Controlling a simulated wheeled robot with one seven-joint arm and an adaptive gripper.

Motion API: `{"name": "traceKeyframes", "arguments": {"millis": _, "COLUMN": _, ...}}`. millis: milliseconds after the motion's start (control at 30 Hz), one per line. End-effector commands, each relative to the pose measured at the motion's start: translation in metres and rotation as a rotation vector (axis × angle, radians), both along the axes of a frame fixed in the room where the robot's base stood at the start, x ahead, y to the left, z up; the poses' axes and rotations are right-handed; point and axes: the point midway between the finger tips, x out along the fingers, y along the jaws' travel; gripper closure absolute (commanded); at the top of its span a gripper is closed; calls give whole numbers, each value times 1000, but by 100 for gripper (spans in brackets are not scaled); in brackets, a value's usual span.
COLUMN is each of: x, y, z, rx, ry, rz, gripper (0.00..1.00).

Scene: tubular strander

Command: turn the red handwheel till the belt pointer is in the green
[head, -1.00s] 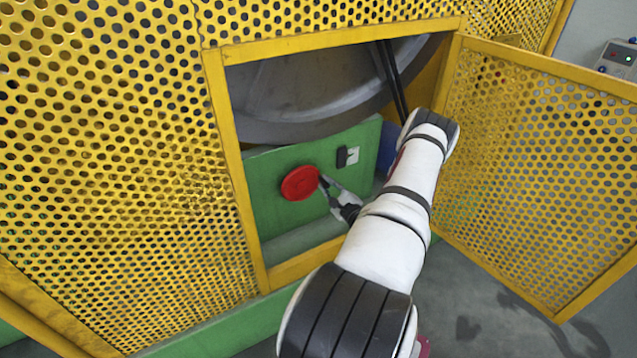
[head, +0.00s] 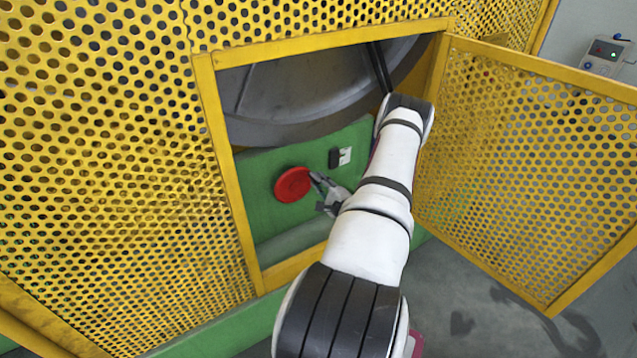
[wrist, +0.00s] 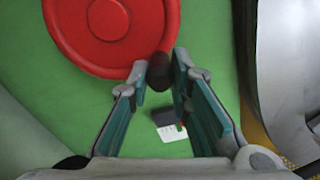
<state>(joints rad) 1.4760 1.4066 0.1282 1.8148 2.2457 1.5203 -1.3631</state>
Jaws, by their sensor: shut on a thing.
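The red handwheel (head: 292,184) is on a green panel inside the open guard doorway; it also shows at the top of the wrist view (wrist: 108,18). Its dark handle knob (wrist: 160,72) stands at the rim. My gripper (wrist: 160,80) is shut on this knob, with one finger on each side. In the head view my gripper (head: 316,180) is at the wheel's right edge. The belt gauge, a white plate (head: 345,156) with a dark part, is up and right of the wheel. Small red and green marks show on the plate (wrist: 172,133) in the wrist view; I cannot read the pointer.
A yellow perforated door (head: 540,160) stands open at the right of my arm. The yellow doorway frame (head: 228,170) borders the opening at the left. A large grey drum (head: 310,90) is above the green panel. A control box (head: 605,55) is at the far right.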

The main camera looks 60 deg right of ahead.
Motion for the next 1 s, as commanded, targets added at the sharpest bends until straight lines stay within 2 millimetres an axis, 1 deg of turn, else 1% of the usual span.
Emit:
{"name": "traceKeyframes", "arguments": {"millis": 167, "x": 0, "y": -1, "z": 0, "rx": -1, "ry": 1, "rz": -1, "gripper": 100}}
{"name": "traceKeyframes", "arguments": {"millis": 200, "x": 0, "y": -1, "z": 0, "rx": 0, "ry": 0, "rz": -1, "gripper": 79}}
{"name": "traceKeyframes", "arguments": {"millis": 267, "x": 0, "y": -1, "z": 0, "rx": 0, "ry": 0, "rz": -1, "gripper": 65}}
{"name": "traceKeyframes", "arguments": {"millis": 300, "x": 0, "y": -1, "z": 0, "rx": 0, "ry": 0, "rz": -1, "gripper": 61}}
{"name": "traceKeyframes", "arguments": {"millis": 567, "x": 0, "y": 0, "z": 0, "rx": 1, "ry": -1, "rz": 0, "gripper": 61}}
{"name": "traceKeyframes", "arguments": {"millis": 667, "x": -3, "y": 2, "z": 0, "rx": 2, "ry": 1, "rz": -1, "gripper": 61}}
{"name": "traceKeyframes", "arguments": {"millis": 767, "x": -12, "y": 7, "z": -1, "rx": 3, "ry": 1, "rz": 0, "gripper": 61}}
{"name": "traceKeyframes", "arguments": {"millis": 867, "x": -27, "y": 16, "z": -1, "rx": 4, "ry": 1, "rz": -2, "gripper": 61}}
{"name": "traceKeyframes", "arguments": {"millis": 1000, "x": -53, "y": 31, "z": -1, "rx": 4, "ry": 1, "rz": -2, "gripper": 61}}
